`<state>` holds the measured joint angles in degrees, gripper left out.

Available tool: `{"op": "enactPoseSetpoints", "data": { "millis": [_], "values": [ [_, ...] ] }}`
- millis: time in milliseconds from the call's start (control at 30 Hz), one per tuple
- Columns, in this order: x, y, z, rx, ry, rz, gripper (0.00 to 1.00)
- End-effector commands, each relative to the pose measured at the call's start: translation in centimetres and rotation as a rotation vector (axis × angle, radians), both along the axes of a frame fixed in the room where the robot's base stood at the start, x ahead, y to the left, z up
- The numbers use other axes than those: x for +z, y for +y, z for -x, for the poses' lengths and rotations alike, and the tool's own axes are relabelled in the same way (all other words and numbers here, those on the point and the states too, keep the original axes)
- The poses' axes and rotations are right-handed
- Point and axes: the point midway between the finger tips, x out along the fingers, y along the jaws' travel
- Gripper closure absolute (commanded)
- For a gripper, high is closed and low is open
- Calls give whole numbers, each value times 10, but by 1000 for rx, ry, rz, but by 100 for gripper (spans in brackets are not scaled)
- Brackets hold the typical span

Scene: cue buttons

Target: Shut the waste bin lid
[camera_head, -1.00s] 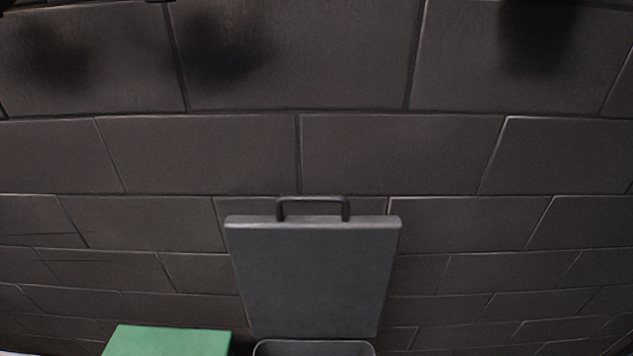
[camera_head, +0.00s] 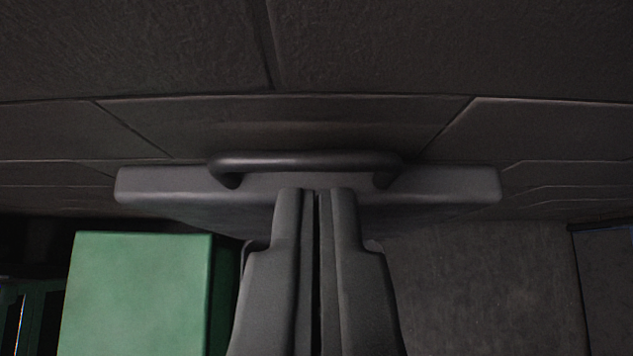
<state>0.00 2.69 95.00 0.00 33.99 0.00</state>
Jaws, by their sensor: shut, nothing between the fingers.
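The grey waste bin lid (camera_head: 450,184) stands raised, its top edge towards me and its back side near the dark wall. A dark bar handle (camera_head: 305,162) sits on that top edge. My gripper (camera_head: 317,192) is shut and empty, its fingertips in front of the lid just below the handle. I cannot tell whether the fingertips touch the lid. The bin's body is mostly hidden behind my gripper.
A green box (camera_head: 135,290) stands close to the left of my gripper. A dark block wall (camera_head: 380,50) rises behind the lid. Bare grey floor (camera_head: 480,285) shows at the lower right.

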Motion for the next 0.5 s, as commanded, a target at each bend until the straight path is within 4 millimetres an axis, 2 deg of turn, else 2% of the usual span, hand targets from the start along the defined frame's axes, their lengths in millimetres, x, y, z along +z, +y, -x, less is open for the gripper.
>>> {"op": "enactPoseSetpoints", "data": {
  "millis": [200, 500],
  "values": [
    [-26, 0, -29, 0, 2, 0, 100],
    [-46, 0, -52, 0, 0, 0, 100]
  ]
}}
